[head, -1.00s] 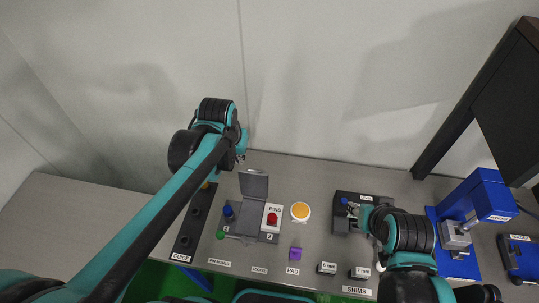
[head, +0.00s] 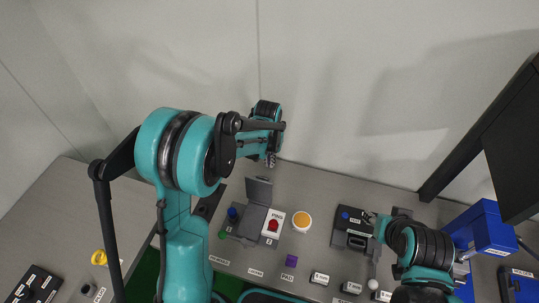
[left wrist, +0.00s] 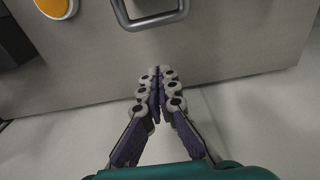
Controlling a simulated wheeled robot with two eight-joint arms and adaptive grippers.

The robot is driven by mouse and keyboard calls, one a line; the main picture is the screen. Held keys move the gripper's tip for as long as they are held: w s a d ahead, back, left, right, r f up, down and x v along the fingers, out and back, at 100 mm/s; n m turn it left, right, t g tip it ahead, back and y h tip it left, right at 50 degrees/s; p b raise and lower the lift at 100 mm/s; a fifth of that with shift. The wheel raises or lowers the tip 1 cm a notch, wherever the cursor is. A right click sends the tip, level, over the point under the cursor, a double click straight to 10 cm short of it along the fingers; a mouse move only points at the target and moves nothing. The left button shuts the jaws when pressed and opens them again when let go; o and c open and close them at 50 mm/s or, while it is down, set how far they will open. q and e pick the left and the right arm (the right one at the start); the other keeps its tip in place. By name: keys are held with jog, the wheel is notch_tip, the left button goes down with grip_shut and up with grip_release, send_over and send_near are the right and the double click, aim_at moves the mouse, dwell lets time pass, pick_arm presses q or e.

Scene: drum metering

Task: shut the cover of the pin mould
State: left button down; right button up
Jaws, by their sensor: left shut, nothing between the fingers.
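The pin mould (head: 243,235) sits on the grey bench, with a blue knob and a green ball at its left side. Its grey cover (head: 258,191) stands open, tilted up at the back. My left gripper (head: 271,160) is beyond the cover, near the bench's back edge, apart from it. In the left wrist view its fingers (left wrist: 157,72) are shut and empty. A grey U-shaped bar (left wrist: 148,24) lies just beyond the fingertips there; I cannot tell if it belongs to the cover. My right gripper (head: 377,224) is by the black box, its fingers mostly hidden.
The white PINS box with a red button (head: 272,226) adjoins the mould. An orange button (head: 301,220) is to its right. A purple block (head: 291,261) lies in front. The black box (head: 351,228) and a blue press (head: 490,230) stand further right. A wall rises behind the bench.

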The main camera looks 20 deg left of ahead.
aim_at(261, 186)
pick_arm(q)
jog(key=s, duration=0.3)
jog(key=shift+s+f, duration=0.4)
jog(key=shift+a, duration=0.1)
